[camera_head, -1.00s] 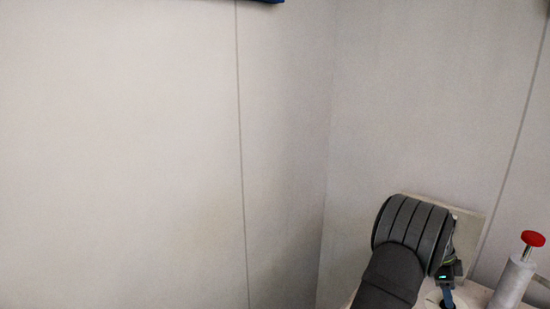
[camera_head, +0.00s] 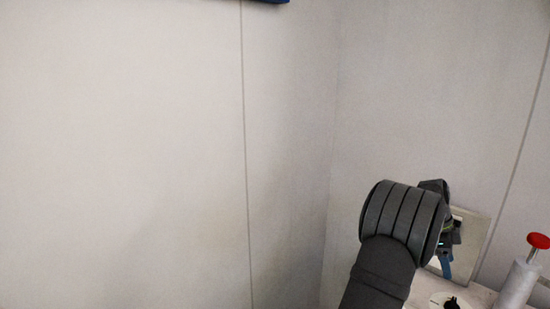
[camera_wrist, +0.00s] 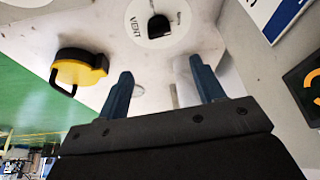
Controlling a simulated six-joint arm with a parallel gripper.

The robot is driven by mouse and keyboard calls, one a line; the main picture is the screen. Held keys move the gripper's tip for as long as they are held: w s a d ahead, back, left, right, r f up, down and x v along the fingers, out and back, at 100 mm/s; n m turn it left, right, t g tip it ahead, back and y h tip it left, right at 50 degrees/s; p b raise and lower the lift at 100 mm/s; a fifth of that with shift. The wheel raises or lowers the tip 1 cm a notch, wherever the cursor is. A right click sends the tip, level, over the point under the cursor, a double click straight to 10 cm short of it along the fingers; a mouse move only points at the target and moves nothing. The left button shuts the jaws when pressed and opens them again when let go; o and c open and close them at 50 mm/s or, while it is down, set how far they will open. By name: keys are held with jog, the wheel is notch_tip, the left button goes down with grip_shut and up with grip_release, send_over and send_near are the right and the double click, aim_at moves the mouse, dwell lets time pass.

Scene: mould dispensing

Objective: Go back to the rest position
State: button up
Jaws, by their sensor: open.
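My gripper (camera_wrist: 160,88) shows in the wrist view with two blue fingers spread apart and nothing between them. In the head view my gripper (camera_head: 446,262) is partly hidden behind my dark arm, at the lower right. Beyond the fingers in the wrist view is a pale surface with a round white plate (camera_wrist: 170,33) marked "VENT", with a black knob (camera_wrist: 159,26) on it. The fingers are apart from the knob.
A red-topped grey cylinder (camera_head: 522,275) stands at the right of the head view. A yellow and black piece (camera_wrist: 80,70) lies left of the fingers in the wrist view. Pale walls (camera_head: 120,150) fill the left and middle of the head view.

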aim_at(454, 301)
jog(key=x, duration=1.2)
jog(key=shift+f, duration=0.15)
jog(key=shift+s+d+f, duration=0.1)
jog(key=shift+d+f, duration=0.05)
jog(key=shift+f, duration=0.1)
jog(key=n+t, duration=0.1)
jog(key=n, duration=0.2)
jog(key=shift+r+n+h, duration=0.1)
jog(key=shift+n+h, duration=0.3)
jog(key=n+t, duration=0.2)
jog(key=n, duration=0.3)
jog(key=shift+s, duration=0.15)
jog(key=shift+n+t, duration=1)
jog(key=shift+n, duration=1.5)
jog(key=shift+n+t+y, duration=0.5)
jog(key=shift+n+y, duration=0.3)
jog(key=shift+n, duration=1)
